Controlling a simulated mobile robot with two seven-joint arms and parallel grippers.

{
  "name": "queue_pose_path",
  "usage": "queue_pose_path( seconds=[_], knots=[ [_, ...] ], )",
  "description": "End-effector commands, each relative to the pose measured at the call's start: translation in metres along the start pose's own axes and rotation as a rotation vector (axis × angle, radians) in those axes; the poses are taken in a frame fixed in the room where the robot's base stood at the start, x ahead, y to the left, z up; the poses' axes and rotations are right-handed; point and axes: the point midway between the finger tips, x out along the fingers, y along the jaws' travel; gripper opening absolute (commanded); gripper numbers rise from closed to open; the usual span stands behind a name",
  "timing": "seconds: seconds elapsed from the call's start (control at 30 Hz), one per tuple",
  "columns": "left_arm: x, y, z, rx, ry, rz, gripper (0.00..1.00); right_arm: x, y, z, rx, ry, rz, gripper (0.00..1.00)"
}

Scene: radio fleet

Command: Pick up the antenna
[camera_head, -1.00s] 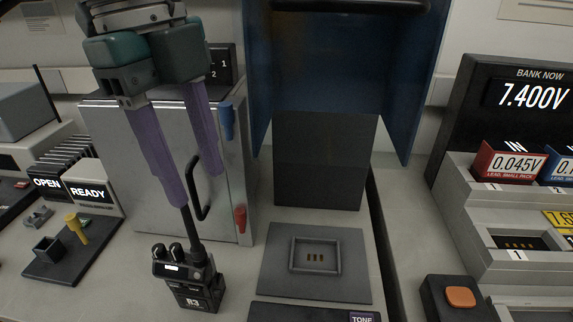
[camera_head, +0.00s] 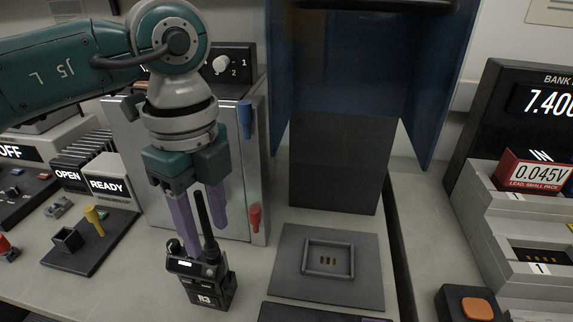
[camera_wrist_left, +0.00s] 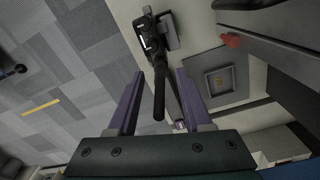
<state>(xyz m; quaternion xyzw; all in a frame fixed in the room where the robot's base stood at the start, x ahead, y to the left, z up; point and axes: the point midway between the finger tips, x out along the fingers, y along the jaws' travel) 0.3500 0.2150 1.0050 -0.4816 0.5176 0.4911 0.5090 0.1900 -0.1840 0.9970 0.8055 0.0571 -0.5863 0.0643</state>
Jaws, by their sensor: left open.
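The black antenna (camera_head: 202,220) stands up from the top of a black handheld radio (camera_head: 208,287) marked R3, at the lower left of the bench. My left gripper (camera_head: 206,238) is open, its purple fingers pointing down behind and around the antenna in the head view. In the left wrist view the antenna (camera_wrist_left: 159,95) lies between the two spread fingers of the left gripper (camera_wrist_left: 160,74), with a gap visible on each side. The radio (camera_wrist_left: 157,32) lies beyond the fingertips there. My right gripper is not in view.
A grey pad with a square cradle (camera_head: 329,258) is right of the radio. A grey cabinet (camera_head: 140,150) with blue and red levers is behind the gripper. A black tray with a yellow peg (camera_head: 93,216) is at left. An orange button box (camera_head: 477,306) is at lower right.

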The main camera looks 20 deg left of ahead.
Motion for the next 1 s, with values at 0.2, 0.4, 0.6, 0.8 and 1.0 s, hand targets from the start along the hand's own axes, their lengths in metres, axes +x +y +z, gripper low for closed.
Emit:
queue_pose_path(
  seconds=[0.2, 0.4, 0.6, 0.8, 1.0],
  knots=[
    [-0.0004, -0.0001, -0.0002, 0.000, 0.000, 0.000, 0.40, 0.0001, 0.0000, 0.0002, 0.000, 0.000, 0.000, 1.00],
    [-0.0007, -0.0001, -0.0002, 0.000, 0.000, 0.000, 0.17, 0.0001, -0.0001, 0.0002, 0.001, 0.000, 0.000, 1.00],
    [-0.0008, -0.0002, -0.0002, 0.000, 0.000, 0.000, 0.00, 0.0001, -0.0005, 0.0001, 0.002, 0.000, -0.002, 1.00],
    [-0.0008, -0.0002, -0.0002, 0.000, 0.000, 0.000, 0.00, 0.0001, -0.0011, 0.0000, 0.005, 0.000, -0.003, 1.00],
    [-0.0008, -0.0002, -0.0002, 0.000, 0.001, -0.001, 0.00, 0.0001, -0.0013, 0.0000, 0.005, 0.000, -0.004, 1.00]
  ],
)
